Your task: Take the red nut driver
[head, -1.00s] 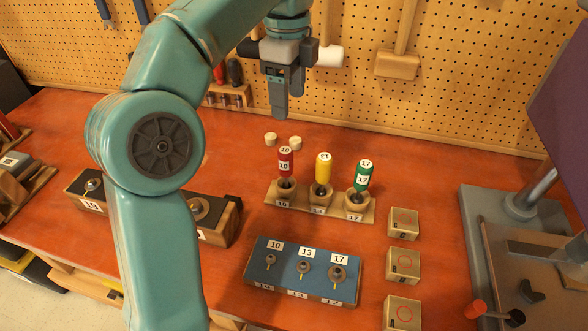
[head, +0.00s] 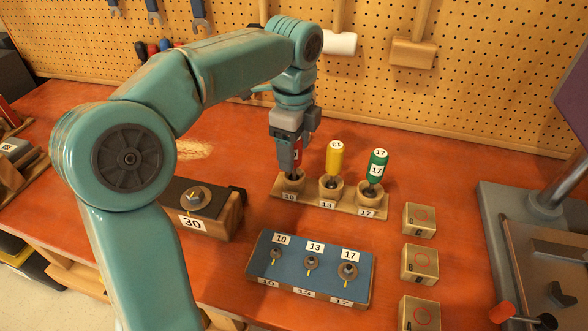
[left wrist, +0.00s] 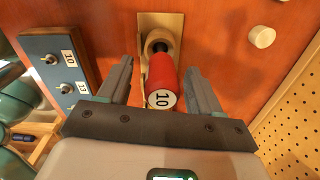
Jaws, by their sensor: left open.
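The red nut driver (left wrist: 162,80), marked 10, stands in the left cup of a wooden rack (head: 322,201). In the head view it is mostly hidden behind my left gripper (head: 289,160). In the left wrist view my left gripper (left wrist: 158,80) is open, with one finger on each side of the red handle and a gap on both sides. A yellow driver (head: 334,158) marked 13 and a green driver (head: 376,166) marked 17 stand in the other cups. My right gripper is not in view.
A blue board (head: 310,268) with several numbered nuts lies in front of the rack. Small wooden blocks (head: 419,220) stand to its right. A block marked 30 (head: 197,212) lies to the left. The pegboard (head: 480,60) rises behind.

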